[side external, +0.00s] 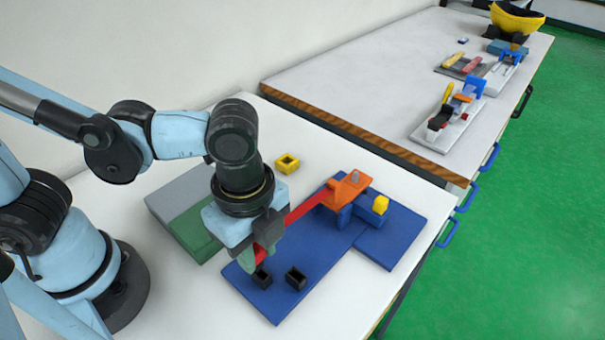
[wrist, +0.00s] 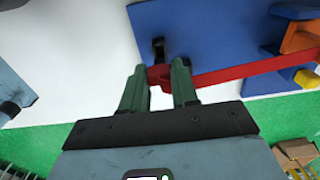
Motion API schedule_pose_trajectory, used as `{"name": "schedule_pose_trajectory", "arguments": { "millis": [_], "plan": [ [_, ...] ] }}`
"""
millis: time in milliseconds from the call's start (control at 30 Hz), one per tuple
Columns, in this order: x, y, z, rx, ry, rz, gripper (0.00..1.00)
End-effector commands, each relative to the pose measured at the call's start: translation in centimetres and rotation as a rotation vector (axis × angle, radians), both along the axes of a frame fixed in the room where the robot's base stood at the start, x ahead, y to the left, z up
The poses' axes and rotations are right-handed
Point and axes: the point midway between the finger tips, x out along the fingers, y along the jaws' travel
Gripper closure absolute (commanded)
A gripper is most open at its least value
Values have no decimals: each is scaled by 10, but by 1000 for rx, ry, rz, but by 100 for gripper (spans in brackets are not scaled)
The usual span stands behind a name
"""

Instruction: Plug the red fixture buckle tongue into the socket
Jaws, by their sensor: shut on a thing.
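The red buckle tongue (side external: 260,254) is the end of a red strap (side external: 305,210) that runs from an orange block (side external: 348,187) on the blue board. My gripper (side external: 264,250) points down and is shut on this red end. In the wrist view the red end (wrist: 160,77) sits between the two green fingers (wrist: 159,72). Two small black blocks stand on the blue board, one (side external: 262,277) just below the gripper and one (side external: 296,279) to its right. In the wrist view one black block (wrist: 158,50) lies just beyond the red end. I cannot tell which is the socket, or whether they touch.
The blue board (side external: 330,240) lies on a white table (side external: 180,270). A yellow block (side external: 381,204) is by the orange block. A yellow square ring (side external: 287,164) lies behind. A green and grey board (side external: 195,228) is at left. A second table holds other fixtures.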

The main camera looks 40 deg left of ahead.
Motion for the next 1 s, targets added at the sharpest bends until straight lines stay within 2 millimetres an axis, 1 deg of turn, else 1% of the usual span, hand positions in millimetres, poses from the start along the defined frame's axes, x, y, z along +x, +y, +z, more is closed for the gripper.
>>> {"name": "schedule_pose_trajectory", "arguments": {
  "millis": [567,867,900,933,1000],
  "plan": [
    [0,0,-8,0,0,0,88],
    [1,0,-17,0,0,0,88],
    [1,0,-19,0,0,0,91],
    [1,0,-20,0,0,0,91],
    [1,0,-22,0,0,0,99]
  ]
}}
